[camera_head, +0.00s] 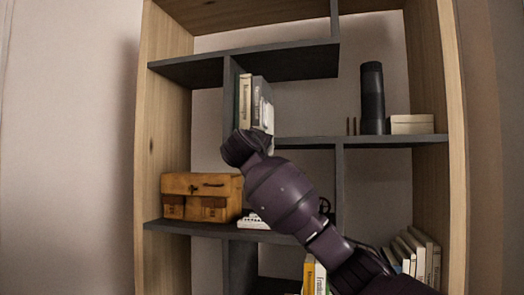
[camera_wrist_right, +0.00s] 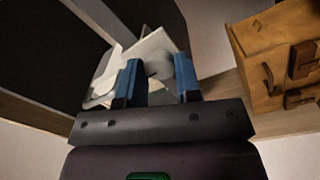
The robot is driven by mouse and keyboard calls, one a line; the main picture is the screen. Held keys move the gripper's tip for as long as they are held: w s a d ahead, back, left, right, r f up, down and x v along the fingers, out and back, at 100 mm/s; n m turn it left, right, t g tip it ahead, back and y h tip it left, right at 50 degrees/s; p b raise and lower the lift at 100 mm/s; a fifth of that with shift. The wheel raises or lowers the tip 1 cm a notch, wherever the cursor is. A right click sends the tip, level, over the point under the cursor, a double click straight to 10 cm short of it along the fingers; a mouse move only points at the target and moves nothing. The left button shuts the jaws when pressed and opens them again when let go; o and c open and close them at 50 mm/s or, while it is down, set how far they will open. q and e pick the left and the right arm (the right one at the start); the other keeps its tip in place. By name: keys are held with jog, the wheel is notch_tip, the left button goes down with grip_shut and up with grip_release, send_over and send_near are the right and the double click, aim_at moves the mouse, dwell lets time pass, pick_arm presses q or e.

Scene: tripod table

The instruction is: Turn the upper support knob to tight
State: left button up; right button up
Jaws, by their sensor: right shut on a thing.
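In the right wrist view, my right gripper (camera_wrist_right: 158,76) has its two blue fingers on either side of a small grey rounded knob (camera_wrist_right: 158,66). The fingers are closed on it. The knob sits against a white angular part (camera_wrist_right: 112,78) that spreads behind and left of the fingers. In the head view my right arm reaches up from the lower right, and its hand hides the gripped knob. I cannot tell the knob's turn angle or any tight mark. My left gripper is in neither view.
A tall shelf unit (camera_head: 458,190) with wood sides and dark boards fills the head view. It holds a wooden chest (camera_head: 200,186), upright books (camera_head: 245,98), a black cylinder (camera_head: 373,98) and a pale box (camera_head: 411,124). The chest (camera_wrist_right: 285,50) is close right of the gripper.

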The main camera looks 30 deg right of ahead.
jog(key=shift+f+m, duration=0.15)
jog(key=shift+m, duration=0.15)
jog(key=o, duration=0.9)
jog(key=b+v, duration=0.1)
jog(key=v, duration=1)
jog(key=shift+w, duration=0.15)
